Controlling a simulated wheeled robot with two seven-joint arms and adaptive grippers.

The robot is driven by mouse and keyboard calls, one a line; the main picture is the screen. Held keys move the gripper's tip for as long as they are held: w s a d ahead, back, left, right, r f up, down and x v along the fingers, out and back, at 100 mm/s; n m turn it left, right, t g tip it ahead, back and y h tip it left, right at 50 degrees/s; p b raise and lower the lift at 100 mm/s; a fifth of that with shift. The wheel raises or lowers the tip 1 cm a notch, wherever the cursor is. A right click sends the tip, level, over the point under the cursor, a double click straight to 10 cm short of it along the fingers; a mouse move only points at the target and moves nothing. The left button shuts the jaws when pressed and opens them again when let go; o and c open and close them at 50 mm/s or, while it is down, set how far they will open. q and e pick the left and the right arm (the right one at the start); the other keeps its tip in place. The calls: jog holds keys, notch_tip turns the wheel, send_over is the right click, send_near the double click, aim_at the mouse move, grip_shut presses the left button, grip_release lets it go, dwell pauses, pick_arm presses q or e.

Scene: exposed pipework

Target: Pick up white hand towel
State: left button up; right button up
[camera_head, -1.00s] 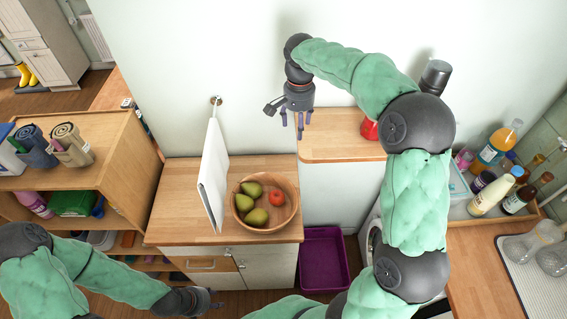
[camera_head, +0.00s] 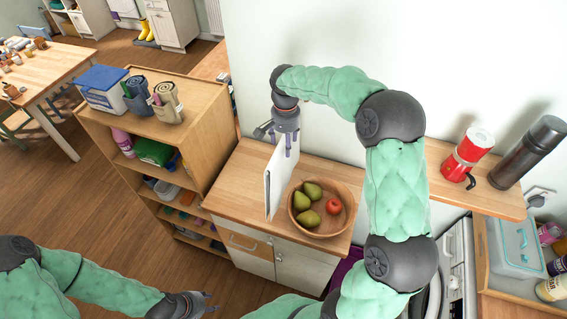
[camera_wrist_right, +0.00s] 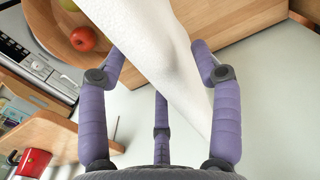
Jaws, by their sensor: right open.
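The white hand towel (camera_head: 280,178) hangs flat by the wall, above the wooden counter and left of the fruit bowl. My right gripper (camera_head: 284,150) is at the towel's upper part, pointing down, and hides its top end and hook. In the right wrist view the towel (camera_wrist_right: 150,45) passes between the open purple fingers (camera_wrist_right: 160,95), with fingers on both sides of it. I cannot tell whether any finger touches it. My left gripper (camera_head: 207,302) is low at the bottom of the head view, away from the towel; its fingers look spread and empty.
A wooden bowl (camera_head: 341,221) with pears and a red apple stands close right of the towel on the counter (camera_head: 240,190). A shelf unit (camera_head: 205,125) stands to the left. A red moka pot (camera_head: 467,155) and dark flask (camera_head: 528,153) stand on a ledge at right.

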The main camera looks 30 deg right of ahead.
aim_at(284, 166)
jog(key=shift+d+f, duration=0.1)
jog(key=shift+f, duration=1.55)
grip_shut()
